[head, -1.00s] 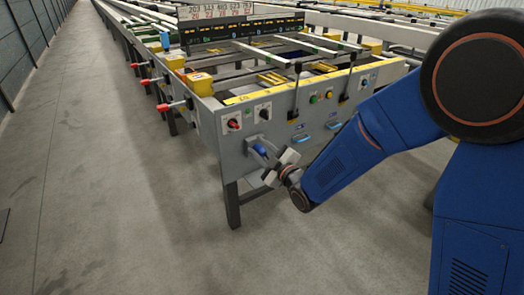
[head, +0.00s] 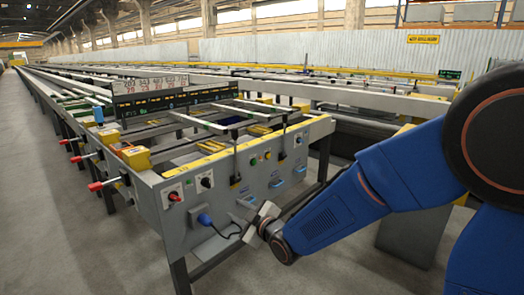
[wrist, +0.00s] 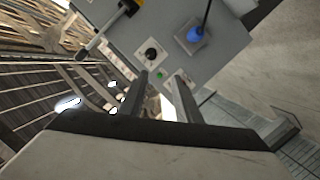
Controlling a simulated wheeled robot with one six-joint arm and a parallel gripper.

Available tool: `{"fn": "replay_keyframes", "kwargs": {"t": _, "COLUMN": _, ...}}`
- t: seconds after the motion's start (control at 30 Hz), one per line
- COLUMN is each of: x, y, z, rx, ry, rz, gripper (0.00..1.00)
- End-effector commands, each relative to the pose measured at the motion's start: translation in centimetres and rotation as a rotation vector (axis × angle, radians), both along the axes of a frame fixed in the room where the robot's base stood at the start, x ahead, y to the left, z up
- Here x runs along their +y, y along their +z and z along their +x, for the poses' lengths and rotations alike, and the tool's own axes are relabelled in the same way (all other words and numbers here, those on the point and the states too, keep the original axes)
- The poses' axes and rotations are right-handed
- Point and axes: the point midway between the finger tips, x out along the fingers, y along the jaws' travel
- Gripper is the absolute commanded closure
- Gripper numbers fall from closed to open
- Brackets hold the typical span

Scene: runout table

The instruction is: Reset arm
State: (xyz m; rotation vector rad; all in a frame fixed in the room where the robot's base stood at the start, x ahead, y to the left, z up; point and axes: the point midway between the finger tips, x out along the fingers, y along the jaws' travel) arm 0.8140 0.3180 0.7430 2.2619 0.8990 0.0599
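My gripper (head: 252,211) is in front of the grey end panel (head: 236,190) of the runout table in the head view. In the wrist view its two dark fingers (wrist: 160,76) stand apart, with nothing held between them.
The panel carries a red knob (head: 174,196), a black knob (head: 207,182) and upright levers. Red-tipped handles (head: 95,186) stick out on the table's left side. The concrete floor (head: 50,215) to the left is clear. A pale barrier wall (head: 330,60) runs behind.

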Motion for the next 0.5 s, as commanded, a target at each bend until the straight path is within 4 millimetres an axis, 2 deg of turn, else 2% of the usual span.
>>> {"fn": "replay_keyframes", "kwargs": {"t": 0.03, "x": -2.1, "y": 0.8, "z": 0.2, "rx": 0.032, "ry": -0.038, "rz": -0.002, "gripper": 0.70}}
{"fn": "replay_keyframes", "kwargs": {"t": 0.27, "x": -10.6, "y": 2.0, "z": -0.7, "rx": 0.211, "ry": -0.202, "rz": -0.011, "gripper": 0.70}}
{"fn": "replay_keyframes", "kwargs": {"t": 0.5, "x": -19.2, "y": 2.9, "z": -3.9, "rx": 0.399, "ry": -0.382, "rz": 0.005, "gripper": 0.70}}
